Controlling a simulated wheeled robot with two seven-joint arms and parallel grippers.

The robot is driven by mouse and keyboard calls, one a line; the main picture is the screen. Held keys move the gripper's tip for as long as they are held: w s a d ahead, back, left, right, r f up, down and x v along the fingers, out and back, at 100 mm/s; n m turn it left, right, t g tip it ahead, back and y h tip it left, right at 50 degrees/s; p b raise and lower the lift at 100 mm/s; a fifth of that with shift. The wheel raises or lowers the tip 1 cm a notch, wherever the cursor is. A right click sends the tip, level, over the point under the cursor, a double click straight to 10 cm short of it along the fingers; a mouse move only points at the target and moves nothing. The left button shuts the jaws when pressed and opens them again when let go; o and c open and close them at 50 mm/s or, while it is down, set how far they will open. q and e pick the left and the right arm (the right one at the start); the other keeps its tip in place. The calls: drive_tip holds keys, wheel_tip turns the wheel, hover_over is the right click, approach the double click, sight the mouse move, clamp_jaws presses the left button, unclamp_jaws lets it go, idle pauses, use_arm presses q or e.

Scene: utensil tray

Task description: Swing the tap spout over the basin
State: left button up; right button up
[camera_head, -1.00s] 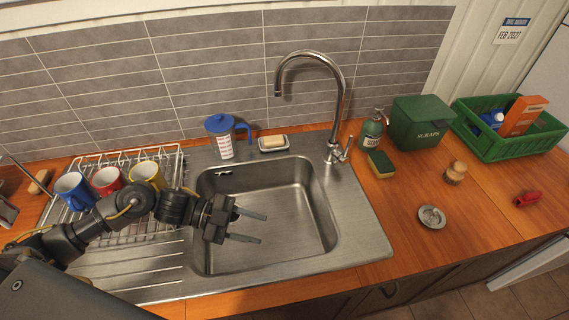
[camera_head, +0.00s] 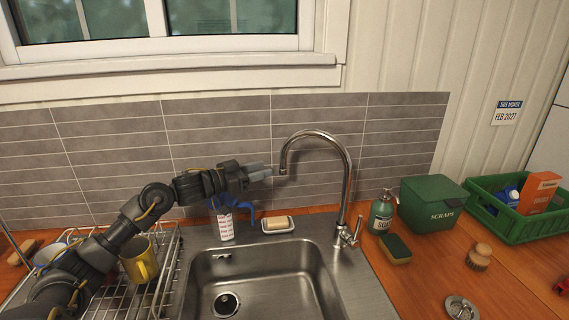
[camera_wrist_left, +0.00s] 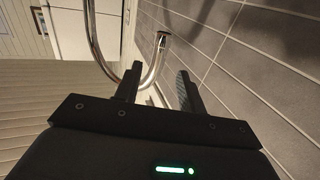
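The tap (camera_head: 348,185) is a chrome gooseneck behind the steel basin (camera_head: 310,275). Its spout (camera_head: 291,147) arches to the left, and its tip hangs above the soap dish at the basin's back edge in the head view. My left gripper (camera_head: 270,172) is raised at the spout tip's left side, with its fingers pointing right at it. In the left wrist view the fingers of my left gripper (camera_wrist_left: 158,76) are apart, and the spout's end (camera_wrist_left: 161,42) shows between and beyond them. I cannot tell whether they touch it. My right gripper is not in view.
A soap dish (camera_head: 278,224) and a blue-lidded jug (camera_head: 225,226) stand behind the basin. The dish rack (camera_head: 168,262) holds mugs at left. A green soap bottle (camera_head: 382,210), sponge (camera_head: 396,249), scraps bin (camera_head: 432,204) and green crate (camera_head: 520,227) stand at right.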

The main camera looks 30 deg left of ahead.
sight(283, 162)
use_arm(q)
drive_tip(key=shift+p+x, duration=1.05)
drive_tip(key=shift+x, duration=3.05)
drive_tip(key=shift+a, duration=0.1)
clamp_jaws()
